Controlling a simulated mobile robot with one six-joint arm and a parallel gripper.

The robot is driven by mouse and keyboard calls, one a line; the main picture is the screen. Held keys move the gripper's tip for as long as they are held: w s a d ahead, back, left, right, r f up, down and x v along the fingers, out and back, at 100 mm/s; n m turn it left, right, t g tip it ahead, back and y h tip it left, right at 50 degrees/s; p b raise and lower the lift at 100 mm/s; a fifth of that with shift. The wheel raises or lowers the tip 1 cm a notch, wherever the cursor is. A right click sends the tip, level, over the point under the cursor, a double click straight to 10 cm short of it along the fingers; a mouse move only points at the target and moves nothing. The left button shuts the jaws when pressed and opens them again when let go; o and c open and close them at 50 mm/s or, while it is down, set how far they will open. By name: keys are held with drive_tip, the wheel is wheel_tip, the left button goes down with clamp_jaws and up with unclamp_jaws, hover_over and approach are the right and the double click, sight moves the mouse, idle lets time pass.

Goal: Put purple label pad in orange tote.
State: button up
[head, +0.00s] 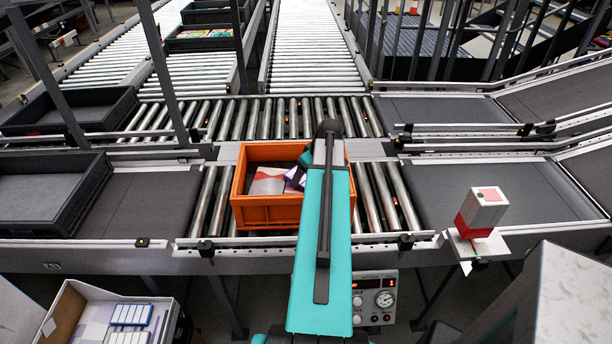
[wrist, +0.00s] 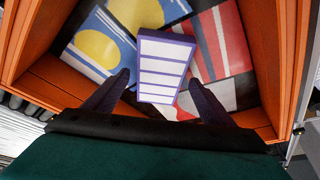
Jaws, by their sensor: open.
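The orange tote (head: 266,217) stands on the roller conveyor in the head view; its orange wall (wrist: 280,50) surrounds the wrist view. The purple label pad (wrist: 165,65), white with purple edges and stripes, is inside the tote over flat printed packets. It also shows in the head view (head: 294,177), partly behind my arm. It looks slightly tilted; I cannot tell how fully it rests on the packets. My gripper (wrist: 160,81) is open above the tote, with a finger on each side of the pad's near end and visible gaps.
Red-and-white and blue-and-yellow packets (wrist: 100,42) lie on the tote floor. A white carton (head: 68,306) with several similar pads (head: 130,316) stands at lower left. Black trays (head: 92,195) are at left. A red-and-white box (head: 481,212) stands on a bracket at right.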

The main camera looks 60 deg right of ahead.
drive_tip(key=b+v, duration=0.3)
drive_tip(key=v, duration=0.8)
drive_tip(key=shift+r, duration=0.15)
drive_tip(key=shift+s+r, duration=0.1)
drive_tip(key=shift+s, duration=0.05)
idle(0.8)
